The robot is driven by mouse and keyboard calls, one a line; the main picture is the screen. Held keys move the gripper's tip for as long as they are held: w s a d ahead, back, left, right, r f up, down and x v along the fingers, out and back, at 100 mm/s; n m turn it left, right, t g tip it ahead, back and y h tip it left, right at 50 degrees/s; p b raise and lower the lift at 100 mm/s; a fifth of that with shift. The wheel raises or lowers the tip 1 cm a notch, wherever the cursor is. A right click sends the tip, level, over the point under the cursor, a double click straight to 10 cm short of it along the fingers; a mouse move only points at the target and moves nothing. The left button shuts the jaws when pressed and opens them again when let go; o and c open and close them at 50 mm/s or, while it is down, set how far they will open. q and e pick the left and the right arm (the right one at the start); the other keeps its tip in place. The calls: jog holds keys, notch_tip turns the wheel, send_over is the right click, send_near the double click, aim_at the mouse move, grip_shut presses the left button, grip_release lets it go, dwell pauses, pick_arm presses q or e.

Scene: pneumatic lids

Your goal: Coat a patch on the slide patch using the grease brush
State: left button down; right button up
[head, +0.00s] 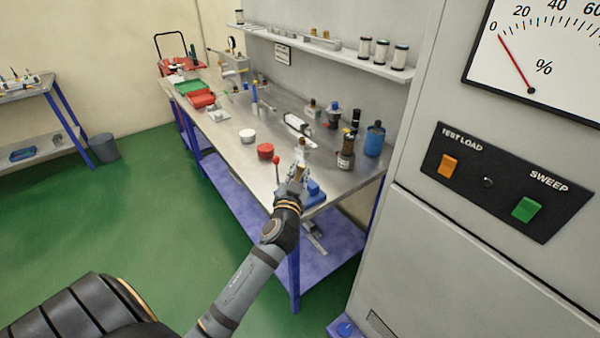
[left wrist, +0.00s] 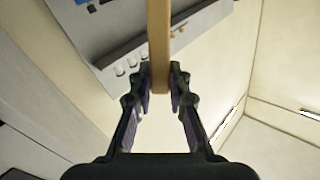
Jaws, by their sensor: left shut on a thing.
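My left gripper (head: 296,180) is over the near end of the steel workbench (head: 235,150) in the head view. In the left wrist view the two fingers (left wrist: 160,78) are closed on the wooden handle of the grease brush (left wrist: 158,35). The handle runs up out of that picture, and the bristles cannot be made out. In the head view a small tan part of the brush (head: 300,171) shows at the fingers. A pale grey elongated part (head: 298,125) lies on the bench behind the gripper. I cannot tell where the slide patch is. My right gripper is out of view.
Near the gripper are a red round container (head: 265,151), a blue block (head: 314,190), a dark jar (head: 346,154) and a blue bottle (head: 374,140). A white round container (head: 247,136) stands farther left. A grey cabinet (head: 470,240) with a gauge is on the right.

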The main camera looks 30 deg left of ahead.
pick_arm(q)
jog(key=shift+r, duration=0.3)
notch_tip(320, 180, up, 3)
jog(key=shift+p, duration=1.1)
jog(key=shift+f, duration=0.1)
notch_tip(320, 180, down, 9)
jog(key=b, duration=0.6)
jog(key=shift+b, duration=0.35)
